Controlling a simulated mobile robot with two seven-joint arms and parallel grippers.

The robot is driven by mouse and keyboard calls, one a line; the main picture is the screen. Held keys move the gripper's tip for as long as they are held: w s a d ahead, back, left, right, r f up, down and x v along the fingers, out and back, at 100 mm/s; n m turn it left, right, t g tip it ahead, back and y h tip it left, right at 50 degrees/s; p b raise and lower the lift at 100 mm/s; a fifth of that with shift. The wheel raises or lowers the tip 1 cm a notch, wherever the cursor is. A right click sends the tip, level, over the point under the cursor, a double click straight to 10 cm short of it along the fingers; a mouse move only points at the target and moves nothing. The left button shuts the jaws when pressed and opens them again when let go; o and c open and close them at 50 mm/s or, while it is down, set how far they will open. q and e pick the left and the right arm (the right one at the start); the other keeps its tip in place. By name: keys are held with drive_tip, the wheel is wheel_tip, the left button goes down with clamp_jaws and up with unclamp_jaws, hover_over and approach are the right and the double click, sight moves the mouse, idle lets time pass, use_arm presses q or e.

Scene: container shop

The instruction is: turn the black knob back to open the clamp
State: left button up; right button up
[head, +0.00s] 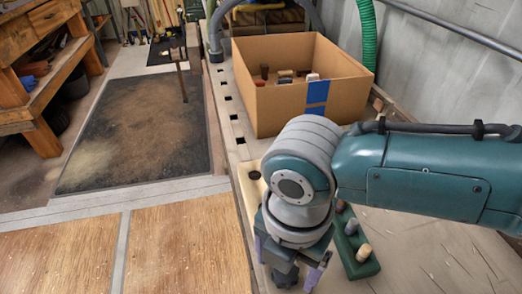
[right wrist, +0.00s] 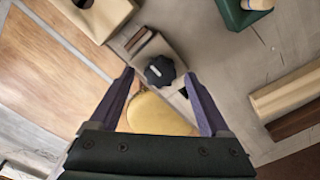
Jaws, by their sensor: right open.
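The black knob (right wrist: 160,70) is lobed, with a pale mark on top. In the right wrist view it sits on a light clamp body (right wrist: 172,48) that has brown strips beside it. My right gripper (right wrist: 158,78) is open, its two purple fingers apart with the knob between and slightly beyond the tips. I cannot tell whether either finger touches the knob. In the head view my right gripper (head: 290,272) points down at the bench, and the arm and gripper hide the knob and clamp. My left gripper is in neither view.
A yellowish rounded piece (right wrist: 155,112) lies below the knob, between the fingers. A green block (head: 362,262) with several pegs stands right of the gripper. A cardboard box (head: 280,107) stands behind. Wooden bars (right wrist: 290,98) lie to the right in the wrist view.

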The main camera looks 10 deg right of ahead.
wheel_tip(320, 180, up, 9)
drive_tip(key=p, duration=0.2)
idle(0.4)
